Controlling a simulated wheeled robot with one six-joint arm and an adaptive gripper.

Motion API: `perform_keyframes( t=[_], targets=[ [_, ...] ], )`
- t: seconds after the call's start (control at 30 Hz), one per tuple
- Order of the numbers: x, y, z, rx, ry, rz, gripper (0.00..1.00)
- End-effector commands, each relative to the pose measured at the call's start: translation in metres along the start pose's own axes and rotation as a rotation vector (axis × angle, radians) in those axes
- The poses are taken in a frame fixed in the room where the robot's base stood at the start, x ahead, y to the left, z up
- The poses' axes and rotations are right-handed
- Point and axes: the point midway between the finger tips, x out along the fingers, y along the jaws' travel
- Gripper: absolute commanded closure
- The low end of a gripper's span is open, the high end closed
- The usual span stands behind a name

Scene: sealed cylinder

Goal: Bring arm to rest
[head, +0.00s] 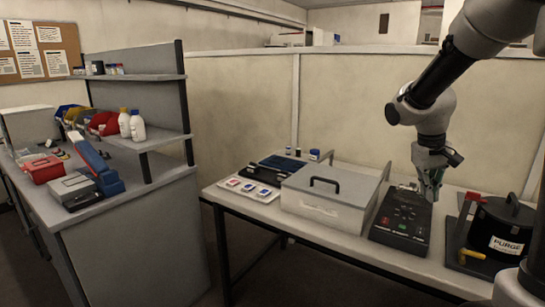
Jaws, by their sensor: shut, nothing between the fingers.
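My arm (432,115) comes in from the upper right and hangs down over the right-hand table. My gripper (432,192) points downward just above the back part of a black device (402,222) with red and green buttons. The fingers look small and dark here and are shut with nothing held. I cannot tell whether the fingertips touch the device.
A grey lidded box (330,195) stands left of the device. A black pot (500,228) labelled PURGE, with a yellow-handled part (476,256), stands to the right. A white tray (250,188) lies further left. A cluttered side bench (130,190) is at the left.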

Motion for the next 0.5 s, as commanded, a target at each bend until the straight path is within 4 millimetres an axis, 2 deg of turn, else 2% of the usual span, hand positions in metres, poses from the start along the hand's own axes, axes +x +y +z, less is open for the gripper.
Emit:
perform_keyframes(
  t=[0.03, 0.2, 0.4, 0.5],
  targets=[
    [-0.011, -0.002, 0.022, -0.01, 0.001, -0.021, 1.0],
    [-0.036, -0.013, 0.091, -0.043, 0.008, -0.099, 1.0],
    [-0.056, -0.027, 0.159, -0.04, 0.061, -0.179, 1.0],
    [-0.063, -0.033, 0.184, -0.016, 0.109, -0.211, 1.0]
  ],
)
